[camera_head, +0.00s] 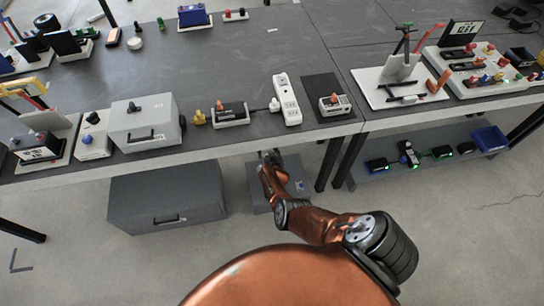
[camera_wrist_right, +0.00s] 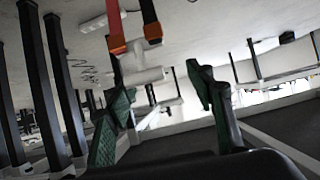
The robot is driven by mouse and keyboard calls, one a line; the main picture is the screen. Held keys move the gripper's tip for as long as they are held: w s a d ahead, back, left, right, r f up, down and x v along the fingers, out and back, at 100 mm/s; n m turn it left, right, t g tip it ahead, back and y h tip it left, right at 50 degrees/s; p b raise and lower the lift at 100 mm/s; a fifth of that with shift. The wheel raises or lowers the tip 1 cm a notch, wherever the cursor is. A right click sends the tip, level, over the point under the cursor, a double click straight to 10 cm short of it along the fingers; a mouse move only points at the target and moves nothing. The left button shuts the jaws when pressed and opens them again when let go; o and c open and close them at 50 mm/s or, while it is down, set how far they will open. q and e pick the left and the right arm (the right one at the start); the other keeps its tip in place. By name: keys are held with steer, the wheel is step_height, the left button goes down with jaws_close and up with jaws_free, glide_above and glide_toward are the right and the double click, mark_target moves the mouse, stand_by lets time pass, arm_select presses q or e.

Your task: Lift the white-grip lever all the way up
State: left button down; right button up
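The white-grip lever's grip (camera_wrist_right: 145,72) shows in the right wrist view as a white cylinder held between a red arm and a black arm with orange ends. My right gripper (camera_wrist_right: 160,84) is open, its two green-padded fingers spread apart. The grip appears near the fingertips, closer to the left finger, and is not clasped; I cannot tell whether it touches. In the head view my copper right arm reaches down to the front edge of the table, with the gripper (camera_head: 270,157) small and dark there. I cannot make out the lever in the head view. My left gripper is not in view.
The grey table (camera_head: 240,70) carries a grey box (camera_head: 145,124), a white power strip (camera_head: 287,98) and several switch boards. Below it are a large grey box (camera_head: 166,199), a grey plate (camera_head: 254,186) behind my arm, and a shelf (camera_head: 390,176). Table legs stand right of the arm.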

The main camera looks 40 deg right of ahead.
steer(key=d+v, duration=0.1)
steer(key=v, duration=0.5)
steer(key=shift+s, duration=0.5)
steer(key=shift+a+f, duration=0.1)
steer(key=shift+f, duration=0.05)
steer(key=s+a+f+n+g+y+p, duration=0.2)
steer(key=s+a+f, duration=0.2)
steer(key=s+f, duration=0.65)
steer(key=s+a+f+n+g+y+p, duration=0.2)
steer(key=s+a+f, duration=0.35)
steer(key=s, duration=0.85)
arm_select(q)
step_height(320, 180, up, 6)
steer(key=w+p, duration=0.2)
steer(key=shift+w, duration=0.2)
arm_select(e)
steer(key=s+a+f+n+g, duration=0.1)
steer(key=s+f+g, duration=0.1)
steer(key=s, duration=1.1)
steer(key=s+a+f+n+g, duration=0.1)
steer(key=s+a+f+g, duration=0.1)
steer(key=s, duration=1.1)
steer(key=s+a+f+g+y, duration=0.1)
steer(key=s+f, duration=0.3)
steer(key=s, duration=0.9)
steer(key=shift+s+f+n+g, duration=0.25)
steer(key=shift+s+n+g, duration=0.15)
steer(key=shift+g, duration=0.4)
